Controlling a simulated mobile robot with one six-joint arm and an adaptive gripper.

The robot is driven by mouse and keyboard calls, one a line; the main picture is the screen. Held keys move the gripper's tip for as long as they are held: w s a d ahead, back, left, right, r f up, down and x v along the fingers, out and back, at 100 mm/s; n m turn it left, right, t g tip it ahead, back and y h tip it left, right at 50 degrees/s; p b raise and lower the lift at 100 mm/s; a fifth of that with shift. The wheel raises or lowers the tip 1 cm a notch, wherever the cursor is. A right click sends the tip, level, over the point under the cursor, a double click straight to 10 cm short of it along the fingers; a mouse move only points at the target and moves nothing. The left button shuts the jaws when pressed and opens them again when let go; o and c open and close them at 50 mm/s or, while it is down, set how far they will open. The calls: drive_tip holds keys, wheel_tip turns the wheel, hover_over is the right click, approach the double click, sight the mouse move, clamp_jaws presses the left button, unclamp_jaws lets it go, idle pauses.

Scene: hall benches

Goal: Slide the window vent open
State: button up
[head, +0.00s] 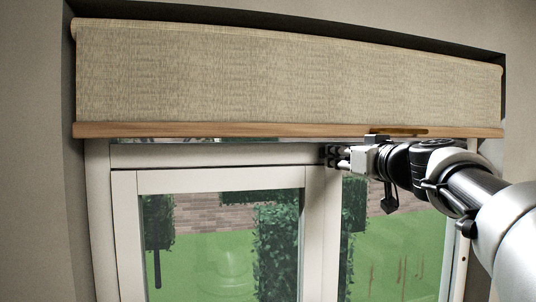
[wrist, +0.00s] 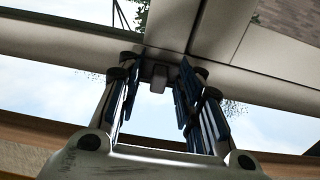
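The white window frame (head: 220,155) fills the lower middle of the head view, with its top rail just under a blind. A small dark grey knob (wrist: 158,79) sticks out from the frame in the wrist view and appears to be the vent's slider. My gripper (head: 333,155) is at the top rail, near the upright between the two panes. In the wrist view my gripper (wrist: 157,68) is open, with one finger on each side of the knob and gaps visible between. The vent's slot cannot be made out, and in the head view the gripper hides the knob.
A woven blind (head: 240,80) with a wooden bottom bar (head: 230,130) hangs close above my gripper and wrist. Glass panes (head: 222,245) lie below the rail. The left part of the top rail is clear.

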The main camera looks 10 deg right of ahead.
drive_tip(key=shift+s, duration=0.1)
drive_tip(key=shift+c, duration=0.3)
clamp_jaws()
drive_tip(key=shift+a, duration=0.1)
